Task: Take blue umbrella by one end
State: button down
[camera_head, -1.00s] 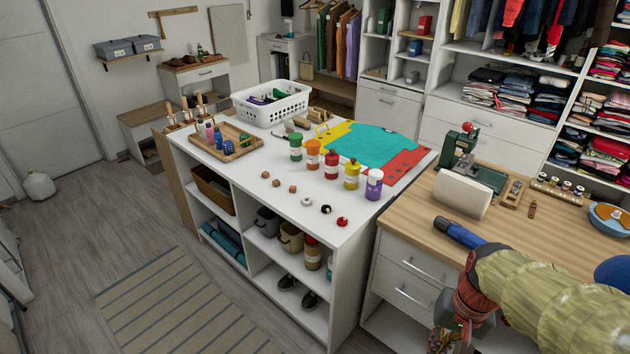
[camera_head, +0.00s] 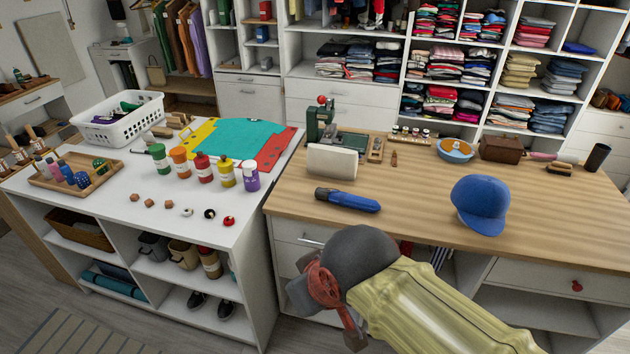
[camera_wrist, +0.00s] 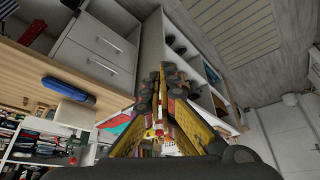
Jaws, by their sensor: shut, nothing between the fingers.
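The blue umbrella (camera_head: 347,199) lies folded on the wooden desktop (camera_head: 420,215), near its front left part. Its dark end points left and its blue end right. It also shows at the left of the wrist view as a blue roll (camera_wrist: 68,90) near the desk edge. My gripper (camera_wrist: 164,84) is shut and empty, with its yellow fingers together in the wrist view. It is in front of the desk, apart from the umbrella. In the head view the fingers are mostly hidden behind my wrist and arm.
A blue cap (camera_head: 480,204) lies right of the umbrella. A cream block (camera_head: 332,162) and a green machine (camera_head: 320,122) stand behind it. The white table (camera_head: 130,215) with several bottles is at left. The desktop between umbrella and cap is clear.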

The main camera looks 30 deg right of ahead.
aim_at(341, 198)
jog(key=i+z, duration=0.3)
jog(key=i, duration=0.4)
jog(key=i+j+z, duration=0.3)
jog(key=i, duration=0.4)
jog(key=l, duration=0.1)
